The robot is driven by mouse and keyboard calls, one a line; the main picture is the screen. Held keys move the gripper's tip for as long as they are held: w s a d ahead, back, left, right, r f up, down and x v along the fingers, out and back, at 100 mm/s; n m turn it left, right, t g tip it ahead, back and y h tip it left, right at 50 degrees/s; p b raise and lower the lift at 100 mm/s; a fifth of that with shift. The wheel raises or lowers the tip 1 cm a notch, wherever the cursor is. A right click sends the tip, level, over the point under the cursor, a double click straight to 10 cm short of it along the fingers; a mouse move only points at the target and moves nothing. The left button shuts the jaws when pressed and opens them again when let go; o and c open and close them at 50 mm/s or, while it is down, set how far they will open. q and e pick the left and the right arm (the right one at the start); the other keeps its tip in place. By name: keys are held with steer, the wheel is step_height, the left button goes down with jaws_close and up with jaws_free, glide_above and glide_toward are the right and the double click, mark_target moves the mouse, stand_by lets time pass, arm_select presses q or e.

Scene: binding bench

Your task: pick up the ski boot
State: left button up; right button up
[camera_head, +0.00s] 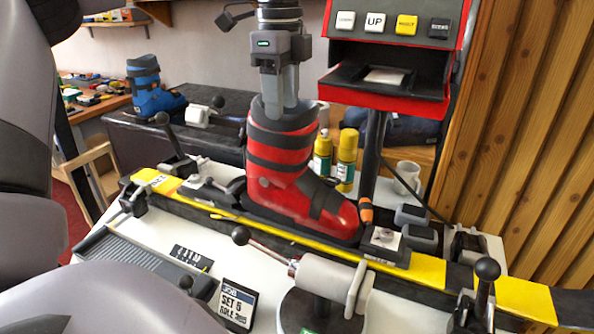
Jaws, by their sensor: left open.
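A red and black ski boot (283,165) stands upright on the binding bench, its toe pointing right along the black and yellow rail (420,270). My left gripper (281,92) points straight down at the top of the boot's cuff. Its jaws are open, and the fingertips overlap the cuff's upper edge in the picture. I cannot tell whether they touch it or reach inside it. A blue ski boot (150,88) stands farther back on the left. My right gripper is out of view.
A red control box with buttons (392,42) stands on a post just right of the boot. Behind the boot are yellow bottles (347,158) and a white cup (407,176). Black-knobbed levers (487,270) rise around the rail. A small sign (238,303) stands in front.

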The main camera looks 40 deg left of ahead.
arm_select(q)
step_height(320, 180, down, 7)
steer(key=shift+w+a+f, duration=0.15)
steer(key=shift+w+a, duration=0.1)
steer(key=shift+a, duration=0.05)
jaws_close()
steer(key=shift+w, duration=0.1)
